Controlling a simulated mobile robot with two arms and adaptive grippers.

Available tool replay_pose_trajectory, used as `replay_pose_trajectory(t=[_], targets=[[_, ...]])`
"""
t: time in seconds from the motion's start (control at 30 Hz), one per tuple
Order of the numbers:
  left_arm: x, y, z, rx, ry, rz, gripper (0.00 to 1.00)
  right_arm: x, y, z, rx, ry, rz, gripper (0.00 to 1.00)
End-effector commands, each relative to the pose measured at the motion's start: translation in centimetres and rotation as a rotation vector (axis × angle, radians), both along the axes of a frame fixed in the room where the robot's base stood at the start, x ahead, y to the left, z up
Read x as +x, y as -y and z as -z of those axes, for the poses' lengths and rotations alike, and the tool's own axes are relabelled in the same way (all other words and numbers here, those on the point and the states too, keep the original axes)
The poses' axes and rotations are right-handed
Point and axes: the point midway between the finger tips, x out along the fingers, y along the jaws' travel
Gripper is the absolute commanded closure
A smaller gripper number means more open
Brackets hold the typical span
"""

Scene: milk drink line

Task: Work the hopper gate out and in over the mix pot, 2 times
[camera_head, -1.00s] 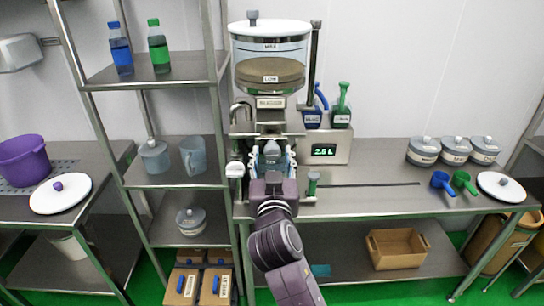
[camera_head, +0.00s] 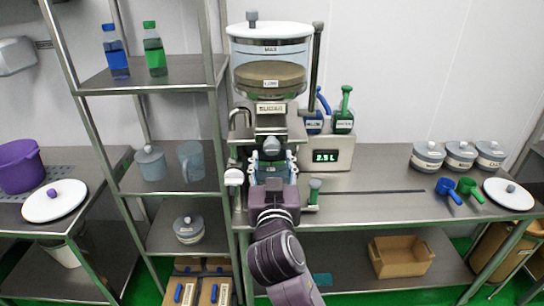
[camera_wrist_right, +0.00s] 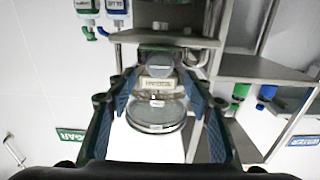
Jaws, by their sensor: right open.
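The sugar hopper (camera_head: 269,82) stands on the bench, a clear drum with a white lid and brown contents. Under its label is a metal outlet with a rounded grey knob (camera_head: 271,147), which looks like the gate's handle. My right gripper (camera_head: 271,157) is open in front of it, fingers on either side and apart from it. In the right wrist view my blue-padded fingers (camera_wrist_right: 160,78) are spread, with the grey knob (camera_wrist_right: 160,58) and hopper label between and beyond them. The mix pot is largely hidden behind my gripper and cannot be made out clearly. My left gripper is not in view.
A steel shelf rack (camera_head: 170,190) stands left. The bench's middle right is clear apart from a dark slot.

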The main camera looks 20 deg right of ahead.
Motion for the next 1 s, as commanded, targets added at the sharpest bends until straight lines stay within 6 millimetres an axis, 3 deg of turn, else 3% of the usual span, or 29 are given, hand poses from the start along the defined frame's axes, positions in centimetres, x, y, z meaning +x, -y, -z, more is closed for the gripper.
replay_pose_trajectory(t=[0.1, 0.5, 1.0], targets=[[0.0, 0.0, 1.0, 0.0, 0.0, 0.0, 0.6, -1.8, -0.5, 0.8, -0.003, -0.01, -0.002, 0.53], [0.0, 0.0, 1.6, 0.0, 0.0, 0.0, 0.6, 0.1, -2.2, 8.5, -0.065, -0.135, -0.065, 0.53], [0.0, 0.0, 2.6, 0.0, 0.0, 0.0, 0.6, 0.7, -3.6, 18.4, -0.119, -0.282, -0.136, 0.53]])
